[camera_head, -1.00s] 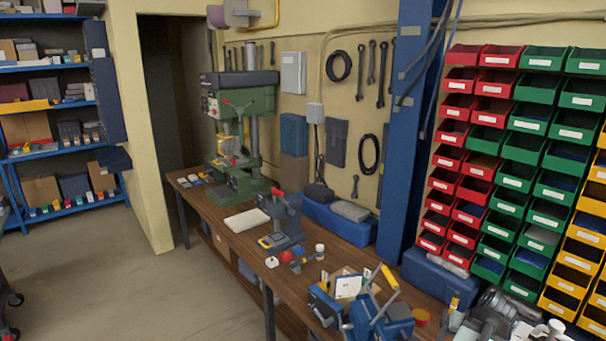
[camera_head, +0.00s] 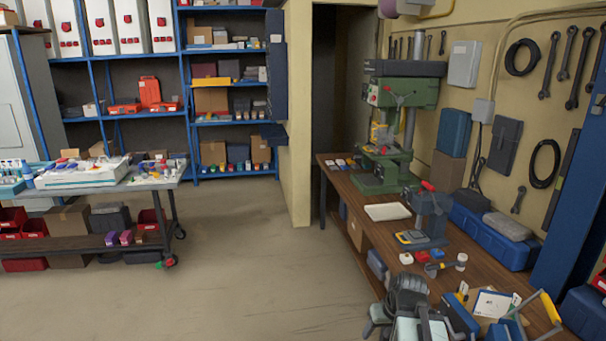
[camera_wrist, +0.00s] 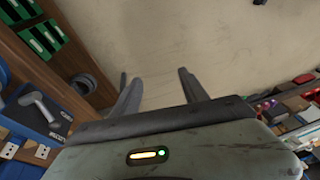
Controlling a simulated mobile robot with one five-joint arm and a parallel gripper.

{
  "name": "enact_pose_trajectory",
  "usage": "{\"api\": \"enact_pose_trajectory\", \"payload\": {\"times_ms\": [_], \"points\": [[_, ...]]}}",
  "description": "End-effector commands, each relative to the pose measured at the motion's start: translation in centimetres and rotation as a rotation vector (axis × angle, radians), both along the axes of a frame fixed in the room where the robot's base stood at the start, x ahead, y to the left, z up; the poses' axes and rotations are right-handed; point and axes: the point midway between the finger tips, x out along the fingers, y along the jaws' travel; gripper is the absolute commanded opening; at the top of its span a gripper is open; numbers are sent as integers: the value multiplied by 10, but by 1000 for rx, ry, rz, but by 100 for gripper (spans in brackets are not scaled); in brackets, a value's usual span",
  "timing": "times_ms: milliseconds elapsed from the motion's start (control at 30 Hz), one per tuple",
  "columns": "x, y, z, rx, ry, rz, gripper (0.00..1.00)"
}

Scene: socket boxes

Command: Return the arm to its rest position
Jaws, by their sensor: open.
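In the wrist view my gripper (camera_wrist: 156,80) shows two dark grey fingers spread apart with nothing between them. The gap faces bare beige floor (camera_wrist: 150,40). In the head view part of my arm shows at the bottom edge, in front of the wooden workbench (camera_head: 345,190). My gripper cannot be clearly made out there.
The green drill press (camera_head: 385,130), a vise (camera_head: 428,215) and small items stand on the workbench at right. A cart (camera_head: 110,195) stands at left, before blue shelves (camera_head: 190,100). Open floor (camera_head: 240,260) lies between. In the wrist view, a blue case (camera_wrist: 35,110) is at left.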

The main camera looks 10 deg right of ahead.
Motion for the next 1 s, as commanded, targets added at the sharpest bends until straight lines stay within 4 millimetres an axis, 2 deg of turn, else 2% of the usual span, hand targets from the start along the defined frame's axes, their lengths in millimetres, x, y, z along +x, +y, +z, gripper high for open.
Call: {"api": "enact_pose_trajectory", "payload": {"times_ms": [33,100,200,333,367,433,500,767,800,833,1000], "points": [[8,45,-12,-7,21,72,52],[12,95,-21,-21,54,145,52],[8,152,-30,-45,100,219,52],[-4,194,-37,-85,163,249,52],[-10,194,-38,-103,193,226,52],[-21,178,-36,-128,249,140,52],[-26,177,-36,-133,274,96,52],[-26,177,-36,-127,276,77,52],[-26,177,-36,-127,276,78,40],[-26,177,-36,-127,275,78,36],[-26,177,-36,-126,275,78,36]]}}
